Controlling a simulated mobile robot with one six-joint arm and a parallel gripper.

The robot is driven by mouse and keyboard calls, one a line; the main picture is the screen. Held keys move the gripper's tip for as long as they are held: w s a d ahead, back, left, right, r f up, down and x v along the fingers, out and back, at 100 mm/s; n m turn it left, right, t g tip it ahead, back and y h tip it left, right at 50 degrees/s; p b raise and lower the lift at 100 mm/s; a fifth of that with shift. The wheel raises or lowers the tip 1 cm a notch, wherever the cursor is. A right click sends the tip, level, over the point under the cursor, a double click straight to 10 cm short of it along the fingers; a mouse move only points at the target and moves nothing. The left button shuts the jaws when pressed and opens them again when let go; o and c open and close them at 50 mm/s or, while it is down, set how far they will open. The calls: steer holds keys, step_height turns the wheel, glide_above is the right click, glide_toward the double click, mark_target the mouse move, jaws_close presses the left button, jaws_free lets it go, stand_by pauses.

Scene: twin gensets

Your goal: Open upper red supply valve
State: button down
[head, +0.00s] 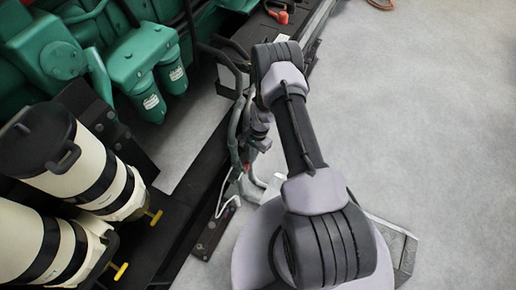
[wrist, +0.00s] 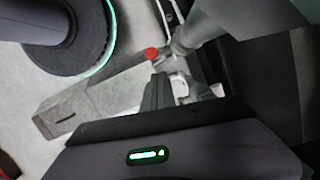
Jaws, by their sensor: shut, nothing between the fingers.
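A small red round part (wrist: 151,53) shows in the wrist view, just beyond my fingertips, next to grey pipe fittings (wrist: 186,42). It may be the red supply valve's handle, but I cannot tell for sure. My gripper (wrist: 158,82) is shut and empty, its fingers pointing toward the red part. I cannot tell whether they touch it. In the head view my gripper is largely hidden beside the pipes and hoses (head: 236,128) at the skid edge.
A green engine (head: 45,55) with two green filters (head: 145,80) stands at upper left. Cream canisters (head: 75,165) with yellow handles (head: 155,217) stand at left. A black skid rail (head: 205,195) runs beside them. A red-orange handle (head: 281,17) is at the top. Grey floor (head: 430,120) at right is clear.

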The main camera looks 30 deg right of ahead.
steer(key=shift+s+a, duration=0.35)
steer(key=shift+a, duration=0.35)
steer(key=shift+s+a, duration=0.3)
steer(key=shift+a, duration=0.2)
steer(key=shift+d+r, duration=0.1)
